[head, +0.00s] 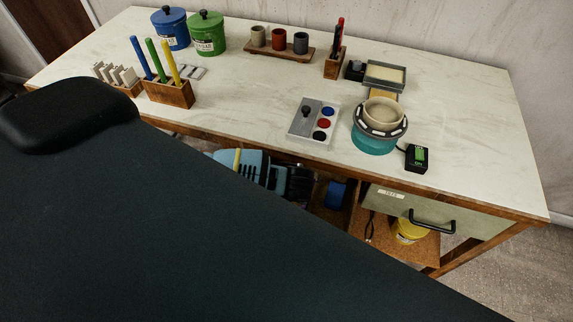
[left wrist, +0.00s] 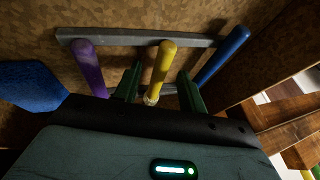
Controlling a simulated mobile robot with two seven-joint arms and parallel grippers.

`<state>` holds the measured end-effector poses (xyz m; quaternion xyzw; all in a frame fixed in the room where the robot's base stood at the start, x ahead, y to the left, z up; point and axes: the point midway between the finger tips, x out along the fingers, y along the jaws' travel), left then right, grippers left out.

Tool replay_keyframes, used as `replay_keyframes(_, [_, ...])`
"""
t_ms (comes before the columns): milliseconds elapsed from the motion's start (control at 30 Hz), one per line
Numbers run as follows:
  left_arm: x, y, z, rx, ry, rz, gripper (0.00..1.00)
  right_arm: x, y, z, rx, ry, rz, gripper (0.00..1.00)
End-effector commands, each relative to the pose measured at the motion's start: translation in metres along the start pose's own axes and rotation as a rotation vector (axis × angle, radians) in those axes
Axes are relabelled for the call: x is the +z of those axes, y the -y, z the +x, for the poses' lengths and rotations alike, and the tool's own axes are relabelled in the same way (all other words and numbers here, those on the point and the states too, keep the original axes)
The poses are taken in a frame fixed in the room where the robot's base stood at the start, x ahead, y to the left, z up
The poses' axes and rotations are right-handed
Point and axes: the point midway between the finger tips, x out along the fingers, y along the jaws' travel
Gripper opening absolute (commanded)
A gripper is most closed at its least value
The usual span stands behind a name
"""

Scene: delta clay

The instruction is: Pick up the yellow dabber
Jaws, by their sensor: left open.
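In the left wrist view a yellow dabber (left wrist: 163,68), a rounded stick with a pale band near its lower end, stands between a purple stick (left wrist: 89,68) and a blue stick (left wrist: 222,56). A grey bar (left wrist: 120,39) runs behind them. My left gripper (left wrist: 159,72) is open, one green finger on each side of the yellow dabber. I cannot tell whether either finger touches it. The dabber's lower end is partly hidden by my gripper body. My right gripper is in neither view.
The table (head: 440,108) has a wooden block (head: 170,92) with blue, green and yellow sticks, blue and green canisters, and a turntable (head: 377,134). Below are a drawer (head: 385,201) and a yellow container (head: 409,231). A blue object (left wrist: 32,84) and wooden boards (left wrist: 285,122) flank my left gripper.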

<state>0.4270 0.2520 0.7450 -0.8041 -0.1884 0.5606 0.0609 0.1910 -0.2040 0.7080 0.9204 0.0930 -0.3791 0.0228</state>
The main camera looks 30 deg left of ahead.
Motion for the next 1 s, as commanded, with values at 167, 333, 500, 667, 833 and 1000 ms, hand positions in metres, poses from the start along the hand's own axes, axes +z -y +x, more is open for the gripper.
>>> replay_keyframes(167, [-0.001, 0.0, -0.001, 0.0, -0.001, -0.001, 0.35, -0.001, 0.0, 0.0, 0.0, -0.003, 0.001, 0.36])
replay_keyframes(333, [-0.001, 0.0, -0.001, 0.0, -0.001, 0.0, 0.12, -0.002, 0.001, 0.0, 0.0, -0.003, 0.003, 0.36])
replay_keyframes(500, [-0.001, 0.0, -0.001, 0.0, -0.001, 0.0, 0.0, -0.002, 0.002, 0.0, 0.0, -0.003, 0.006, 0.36])
replay_keyframes(667, [-0.001, 0.0, -0.001, 0.0, -0.001, 0.0, 0.0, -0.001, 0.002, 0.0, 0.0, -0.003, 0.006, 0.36])
replay_keyframes(833, [-0.003, 0.002, -0.002, 0.0, -0.002, -0.001, 0.0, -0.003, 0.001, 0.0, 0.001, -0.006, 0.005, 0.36])
replay_keyframes(1000, [-0.01, 0.007, -0.007, 0.001, -0.005, 0.0, 0.0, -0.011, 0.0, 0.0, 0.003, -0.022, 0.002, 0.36])
